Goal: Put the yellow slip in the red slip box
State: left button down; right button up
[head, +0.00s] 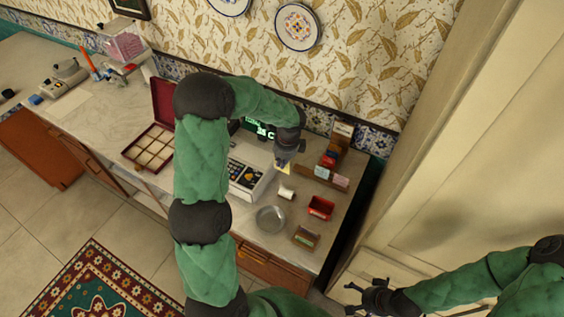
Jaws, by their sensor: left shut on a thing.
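My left gripper (283,162) is over the counter, beside the cash register. It is shut on the yellow slip (285,169), a small pale piece at its fingertips, partly hidden by the fingers. The red slip box (320,208) is a small open-topped red box on the counter, to the right of and nearer than the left gripper, apart from it. My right gripper (358,297) is at the lower right, off the counter's front right, with its fingers spread and nothing seen between them.
The cash register (247,177) is partly hidden by my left arm. A round metal dish (270,219), a white roll (286,192) and a small brown box (306,238) stand near the red box. A wooden rack (325,175) with small boxes stands behind. An open compartment box (150,149) is at left.

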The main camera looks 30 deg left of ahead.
pick_arm(q)
notch_tip(320, 180, up, 3)
jog(key=shift+r+p, duration=0.1)
jog(key=shift+p, duration=0.95)
jog(key=shift+d, duration=0.1)
jog(key=d+f+p, duration=0.1)
jog(key=d+f, duration=0.2)
jog(key=d, duration=0.6)
jog(key=d+f+p, duration=0.1)
jog(key=d+f, duration=0.2)
jog(key=d, duration=0.5)
jog(key=shift+w+d+f+b, duration=0.1)
jog(key=shift+f+b, duration=1.75)
jog(key=shift+f, duration=0.6)
jog(key=shift+w+d+f+b, duration=0.1)
jog(key=shift+f+b, duration=1.75)
jog(key=shift+f, duration=0.6)
